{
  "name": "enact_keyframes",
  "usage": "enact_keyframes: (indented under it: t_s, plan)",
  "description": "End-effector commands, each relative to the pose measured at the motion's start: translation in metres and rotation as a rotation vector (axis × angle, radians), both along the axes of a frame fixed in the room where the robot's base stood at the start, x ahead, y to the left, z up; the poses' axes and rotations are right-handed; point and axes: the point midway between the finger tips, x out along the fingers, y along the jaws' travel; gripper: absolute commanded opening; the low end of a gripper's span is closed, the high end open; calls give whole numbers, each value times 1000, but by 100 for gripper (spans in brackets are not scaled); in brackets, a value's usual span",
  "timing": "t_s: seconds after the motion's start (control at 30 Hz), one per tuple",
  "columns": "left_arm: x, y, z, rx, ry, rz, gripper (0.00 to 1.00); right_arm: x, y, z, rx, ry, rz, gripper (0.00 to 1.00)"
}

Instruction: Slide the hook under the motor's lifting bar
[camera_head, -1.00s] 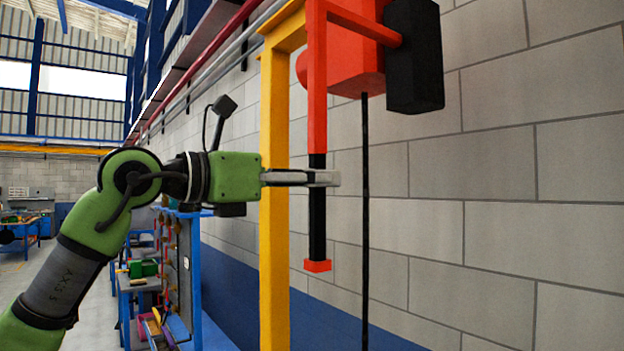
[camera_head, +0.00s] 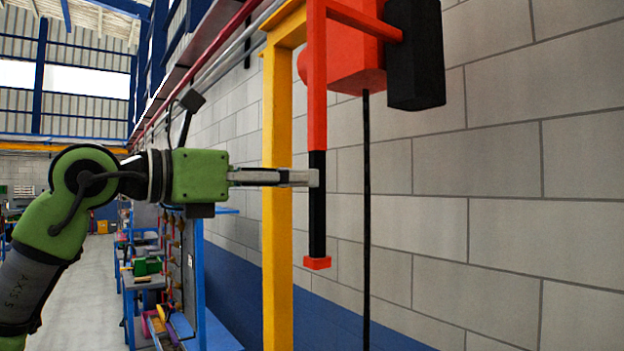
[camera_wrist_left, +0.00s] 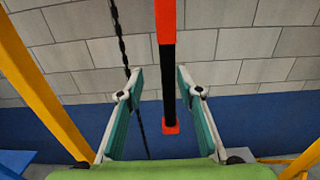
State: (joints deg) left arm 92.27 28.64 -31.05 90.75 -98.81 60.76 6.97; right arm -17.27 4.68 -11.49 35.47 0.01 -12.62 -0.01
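An orange-red hoist body (camera_head: 350,65) hangs at the top of the head view. A red upright arm (camera_head: 317,90) beside it ends in a black grip (camera_head: 317,225) with a red foot. My left gripper (camera_head: 312,178) is level with the upper part of this grip. In the left wrist view its fingers (camera_wrist_left: 158,75) are spread apart and empty, and the black grip (camera_wrist_left: 168,85) shows between them, close to the tips. I cannot make out a hook or a motor's lifting bar in either view. My right gripper is not in view.
A yellow post (camera_head: 277,220) stands just behind my left gripper. A black chain (camera_head: 366,220) hangs right of the grip. A black block (camera_head: 415,55) is fixed beside the hoist. The block wall (camera_head: 530,240) lies behind. Blue-framed workbenches (camera_head: 150,285) stand at the lower left.

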Motion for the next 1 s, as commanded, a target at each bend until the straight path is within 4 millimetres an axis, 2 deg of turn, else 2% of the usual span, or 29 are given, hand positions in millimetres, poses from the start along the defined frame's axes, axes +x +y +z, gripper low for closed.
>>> enact_keyframes:
  t_s: [0.03,0.1,0.3,0.5,0.8,0.9,0.97,1.0]
  plan:
    - [-6,13,1,-2,-3,7,32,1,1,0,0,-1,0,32]
    - [-15,24,0,0,-1,7,32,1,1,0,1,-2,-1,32]
    - [-35,50,1,-2,-1,5,32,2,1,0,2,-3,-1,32]
    - [-43,59,1,0,0,3,32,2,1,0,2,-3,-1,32]
    - [-42,59,0,-3,3,0,32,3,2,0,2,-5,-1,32]
    - [-32,55,-14,-40,49,-30,32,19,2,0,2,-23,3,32]
    - [-19,51,-32,-96,111,-67,32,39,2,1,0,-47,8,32]
    - [-6,49,-49,-150,168,-98,32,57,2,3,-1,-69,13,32]
